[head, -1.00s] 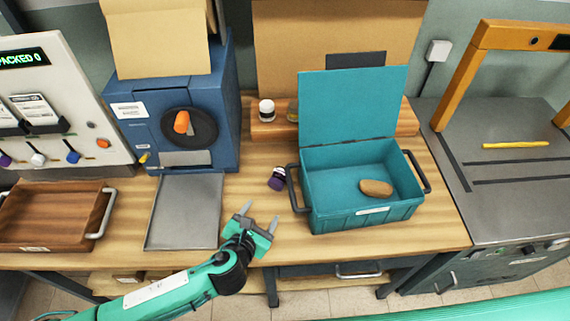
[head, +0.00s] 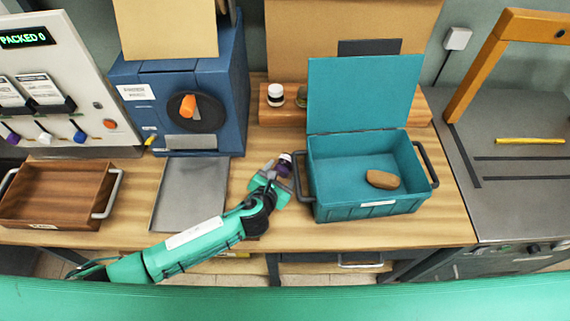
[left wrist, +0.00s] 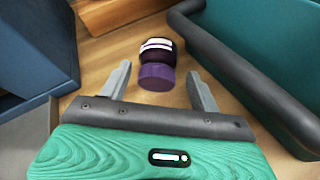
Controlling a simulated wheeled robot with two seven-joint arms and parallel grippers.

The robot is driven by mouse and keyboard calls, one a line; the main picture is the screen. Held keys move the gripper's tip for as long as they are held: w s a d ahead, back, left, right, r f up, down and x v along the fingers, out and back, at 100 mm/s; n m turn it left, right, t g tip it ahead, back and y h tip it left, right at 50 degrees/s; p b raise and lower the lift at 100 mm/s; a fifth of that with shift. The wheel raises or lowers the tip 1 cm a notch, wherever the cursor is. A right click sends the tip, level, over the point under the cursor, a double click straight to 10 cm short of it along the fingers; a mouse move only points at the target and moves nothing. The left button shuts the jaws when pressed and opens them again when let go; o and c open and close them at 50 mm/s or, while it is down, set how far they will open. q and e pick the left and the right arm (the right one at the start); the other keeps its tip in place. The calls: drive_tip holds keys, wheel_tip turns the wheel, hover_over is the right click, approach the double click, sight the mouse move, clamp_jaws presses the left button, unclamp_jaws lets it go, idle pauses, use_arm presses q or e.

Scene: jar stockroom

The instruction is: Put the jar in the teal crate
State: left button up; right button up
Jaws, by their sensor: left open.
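The small dark jar (head: 284,166) with a purple end and a white band is on the wooden table, just left of the teal crate (head: 365,210). It appears to lie on its side. In the left wrist view the jar (left wrist: 157,68) shows between and slightly beyond the finger tips, purple end toward me. My left gripper (head: 279,171) is open, its fingers on either side of the jar's near end, with gaps visible. The crate's lid (head: 362,95) stands open, and a brown lump (head: 382,179) lies inside. My right gripper is not in view.
The crate's dark left handle (head: 302,176) is close to the gripper. A metal tray (head: 190,195) and a wooden tray (head: 55,195) lie left. A blue machine (head: 200,105) stands behind them. A white-lidded jar (head: 275,95) stands on the back shelf.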

sight(282, 170)
use_arm(q)
drive_tip(key=shift+x, duration=2.25)
drive_tip(key=shift+c, duration=0.4)
drive_tip(key=shift+r, duration=0.1)
drive_tip(key=c, duration=0.9)
drive_tip(key=shift+a+p, duration=0.1)
drive_tip(key=shift+p, duration=0.2)
drive_tip(key=shift+w, duration=0.1)
